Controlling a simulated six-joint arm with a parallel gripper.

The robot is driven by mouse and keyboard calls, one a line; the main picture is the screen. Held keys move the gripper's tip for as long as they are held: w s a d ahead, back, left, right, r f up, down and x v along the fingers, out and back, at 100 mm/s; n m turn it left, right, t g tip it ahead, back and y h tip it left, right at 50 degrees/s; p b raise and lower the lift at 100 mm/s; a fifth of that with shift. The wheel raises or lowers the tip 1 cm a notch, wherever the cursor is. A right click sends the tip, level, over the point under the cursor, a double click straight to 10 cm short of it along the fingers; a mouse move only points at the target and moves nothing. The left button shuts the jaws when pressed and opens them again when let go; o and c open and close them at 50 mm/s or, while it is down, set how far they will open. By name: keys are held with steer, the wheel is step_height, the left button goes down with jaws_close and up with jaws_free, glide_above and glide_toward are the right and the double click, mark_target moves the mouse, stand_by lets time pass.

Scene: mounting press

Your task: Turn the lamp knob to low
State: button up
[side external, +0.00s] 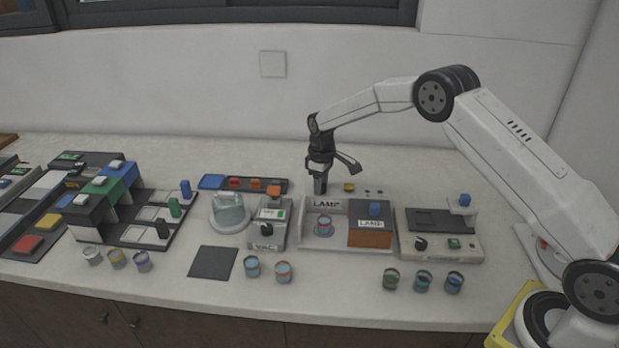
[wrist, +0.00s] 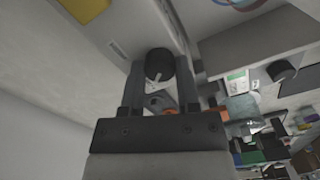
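In the wrist view a round black knob (wrist: 160,63) with a white pointer mark shows between the tips of my two fingers. The pointer lies toward the lower part of the knob in that picture. My gripper (wrist: 161,78) has its fingers apart, one on each side of the knob; whether they touch it I cannot tell. In the side external view my gripper (side external: 320,187) points down just behind the box with LAMP labels (side external: 326,203). The knob is hidden there, and I cannot read any low mark.
Several small jars (side external: 252,267) line the front. Bare counter lies behind my gripper.

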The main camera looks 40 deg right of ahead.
steer(key=o, duration=0.5)
steer(key=shift+c, duration=0.2)
steer(key=shift+r, duration=0.1)
steer(key=shift+r, duration=3.8)
steer(key=shift+s+a+r, duration=0.15)
steer(key=shift+s+r, duration=0.1)
steer(key=shift+s, duration=0.15)
steer(key=s+a+m+t, duration=0.1)
steer(key=s+a+m, duration=0.1)
steer(key=s, duration=1.3)
steer(key=s+a+m+t, duration=0.1)
steer(key=s+a+m, duration=0.1)
steer(key=s, duration=1.2)
steer(key=shift+s+a+r+m+t, duration=0.2)
steer(key=shift+s+r+m+t, duration=0.1)
steer(key=shift+s, duration=0.1)
